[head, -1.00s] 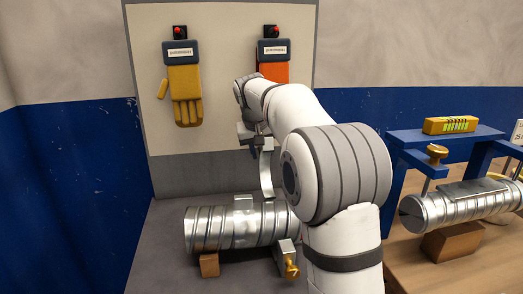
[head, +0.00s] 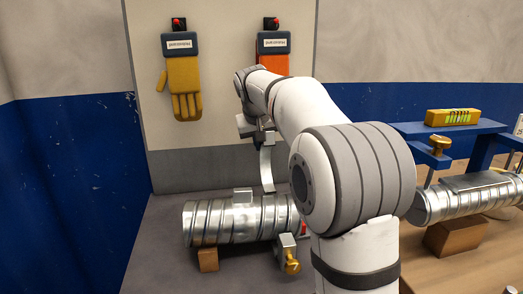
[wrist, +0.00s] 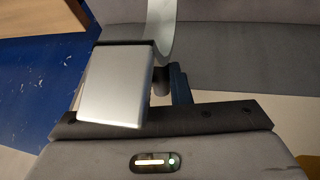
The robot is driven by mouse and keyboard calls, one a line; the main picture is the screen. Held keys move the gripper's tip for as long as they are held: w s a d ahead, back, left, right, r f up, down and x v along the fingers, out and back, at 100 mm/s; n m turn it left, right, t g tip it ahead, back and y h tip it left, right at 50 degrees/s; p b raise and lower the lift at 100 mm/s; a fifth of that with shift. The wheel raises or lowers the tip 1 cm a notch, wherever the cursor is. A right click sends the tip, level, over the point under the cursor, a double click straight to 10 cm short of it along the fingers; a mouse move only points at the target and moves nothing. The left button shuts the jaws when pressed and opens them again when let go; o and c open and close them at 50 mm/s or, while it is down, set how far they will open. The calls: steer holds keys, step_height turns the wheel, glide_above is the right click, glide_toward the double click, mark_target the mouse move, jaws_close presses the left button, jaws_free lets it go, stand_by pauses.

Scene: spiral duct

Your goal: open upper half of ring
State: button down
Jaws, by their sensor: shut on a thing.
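The upper half of the ring, a thin curved metal band (head: 266,165), stands raised above the spiral duct (head: 225,222) in the head view. My gripper (head: 260,136) is shut on the band's upper end. In the wrist view, a flat metal plate (wrist: 112,85) lies at the jaws, and the curved band (wrist: 160,32) runs up past them. A metal clamp block (head: 286,244) with a brass knob (head: 291,262) is at the duct's right front. My arm hides part of the duct's right end; whether the band's lower end is hinged there is unclear.
A wooden block (head: 208,260) is under the duct. A grey-white board behind holds a yellow glove (head: 184,88) and an orange one (head: 274,64). At right, a blue frame (head: 408,130) and a second duct (head: 465,198) stand over a wooden table.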

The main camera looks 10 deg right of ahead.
steer(key=shift+s+r+t+b, duration=0.4)
steer(key=shift+s+t+b, duration=0.3)
steer(key=shift+b, duration=0.35)
steer(key=shift+r, duration=0.2)
steer(key=c, duration=1.3)
jaws_free()
steer(key=shift+s, duration=0.1)
steer(key=p+v, duration=0.1)
steer(key=v, duration=0.6)
steer(key=shift+s+a+r, duration=0.15)
steer(key=shift+s+r, duration=0.05)
steer(key=shift+r, duration=0.1)
steer(key=shift+w+r+p+v, duration=0.1)
steer(key=shift+w+p+v, duration=0.1)
steer(key=shift+p+v, duration=1.05)
steer(key=shift+w+r+p+v, duration=0.15)
steer(key=shift+p+v, duration=0.45)
steer(key=shift+v, duration=1.15)
steer(key=shift+w+r+p+v, duration=0.1)
steer(key=shift+w+p+v, duration=0.1)
steer(key=shift+p+v, duration=1.05)
